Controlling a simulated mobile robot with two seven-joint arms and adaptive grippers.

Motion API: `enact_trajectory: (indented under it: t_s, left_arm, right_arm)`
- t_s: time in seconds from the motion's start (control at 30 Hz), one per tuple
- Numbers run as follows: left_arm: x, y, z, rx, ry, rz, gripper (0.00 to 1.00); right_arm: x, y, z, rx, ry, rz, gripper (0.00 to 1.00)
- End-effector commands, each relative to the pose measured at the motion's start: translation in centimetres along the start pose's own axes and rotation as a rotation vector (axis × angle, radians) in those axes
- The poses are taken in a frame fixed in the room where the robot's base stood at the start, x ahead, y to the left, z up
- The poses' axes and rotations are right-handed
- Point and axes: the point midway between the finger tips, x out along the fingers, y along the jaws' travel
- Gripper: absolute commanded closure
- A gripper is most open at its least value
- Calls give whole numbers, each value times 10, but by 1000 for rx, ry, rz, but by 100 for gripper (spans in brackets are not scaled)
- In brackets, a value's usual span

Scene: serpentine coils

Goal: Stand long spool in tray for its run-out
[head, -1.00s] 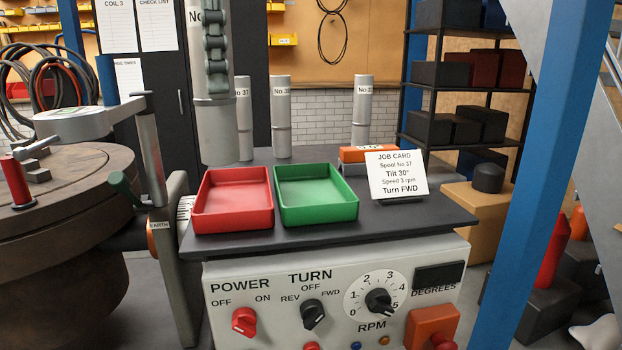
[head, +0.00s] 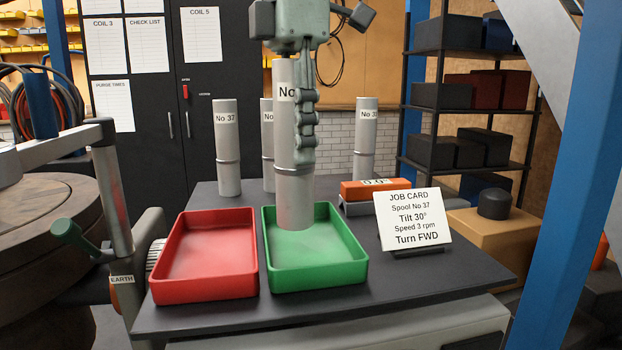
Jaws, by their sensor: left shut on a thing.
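My left gripper (head: 304,125) comes down from the top and is shut on a grey spool (head: 296,190). The spool is upright, and its label shows only "No"; the rest is hidden behind the finger. Its lower end shows over the floor of the green tray (head: 330,285); I cannot tell whether it touches. The red tray (head: 203,290) is empty, left of the green one. Behind stand a spool marked No 37 (head: 227,150), a spool with a partly hidden label (head: 267,150) and another spool (head: 365,145) at the right. My right gripper is out of view.
A job card (head: 412,220) reads Spool No 37, Tilt 30°, Speed 3 rpm, Turn FWD. An orange-topped level (head: 376,189) lies behind it. A metal post (head: 113,200) stands left of the bench. The dark bench top (head: 440,285) is clear at the front right.

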Motion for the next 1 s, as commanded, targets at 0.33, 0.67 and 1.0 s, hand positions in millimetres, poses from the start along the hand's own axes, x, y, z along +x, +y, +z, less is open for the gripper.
enact_trajectory:
  t_s: [0.33, 0.67, 1.0]
  left_arm:
    - [18, -7, 18, -2, -2, 1, 100]
    - [50, -7, 18, -3, -5, 2, 100]
    - [54, -7, 17, -3, -2, 1, 56]
  right_arm:
    - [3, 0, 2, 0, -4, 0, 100]
    - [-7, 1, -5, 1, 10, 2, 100]
    - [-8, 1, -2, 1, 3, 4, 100]
